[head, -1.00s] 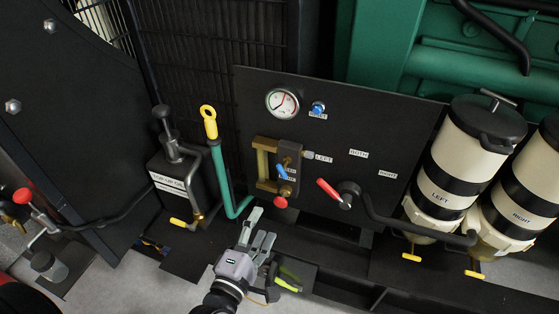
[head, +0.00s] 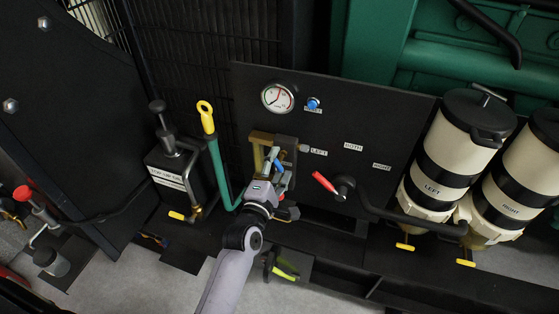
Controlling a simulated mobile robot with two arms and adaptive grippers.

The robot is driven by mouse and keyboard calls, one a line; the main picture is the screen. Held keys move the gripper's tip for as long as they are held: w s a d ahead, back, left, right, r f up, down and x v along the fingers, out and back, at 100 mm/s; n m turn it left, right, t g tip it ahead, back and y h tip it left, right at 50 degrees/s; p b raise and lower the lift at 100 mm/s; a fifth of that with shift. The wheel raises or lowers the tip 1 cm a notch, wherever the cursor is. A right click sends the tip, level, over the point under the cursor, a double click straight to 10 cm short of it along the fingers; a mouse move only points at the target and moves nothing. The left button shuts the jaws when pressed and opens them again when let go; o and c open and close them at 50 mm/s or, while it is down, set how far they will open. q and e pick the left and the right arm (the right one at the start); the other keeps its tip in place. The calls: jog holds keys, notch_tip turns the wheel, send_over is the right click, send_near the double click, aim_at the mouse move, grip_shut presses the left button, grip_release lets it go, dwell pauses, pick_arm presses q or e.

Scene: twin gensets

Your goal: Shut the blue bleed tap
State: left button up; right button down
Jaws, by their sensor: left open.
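The blue bleed tap (head: 278,164) is a small blue lever on the brass valve block, low on the black panel. Only part of it shows, because my left gripper (head: 279,170) is in front of it. The left gripper is open, with its grey fingers at the tap, one on each side as far as I can see. I cannot tell whether they touch the lever. The red knob below the tap is hidden behind the gripper. My right gripper is not in view.
The panel carries a gauge (head: 278,97), a blue button (head: 313,103) and a red selector lever (head: 324,181). A yellow-ringed dipstick (head: 206,116) with a green tube stands close left of the gripper. Cream-and-black filter canisters (head: 452,150) stand at the right.

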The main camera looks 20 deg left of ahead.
pick_arm(q)
jog(key=shift+w, duration=0.75)
jog(key=shift+c, duration=0.3)
jog(key=c, duration=1)
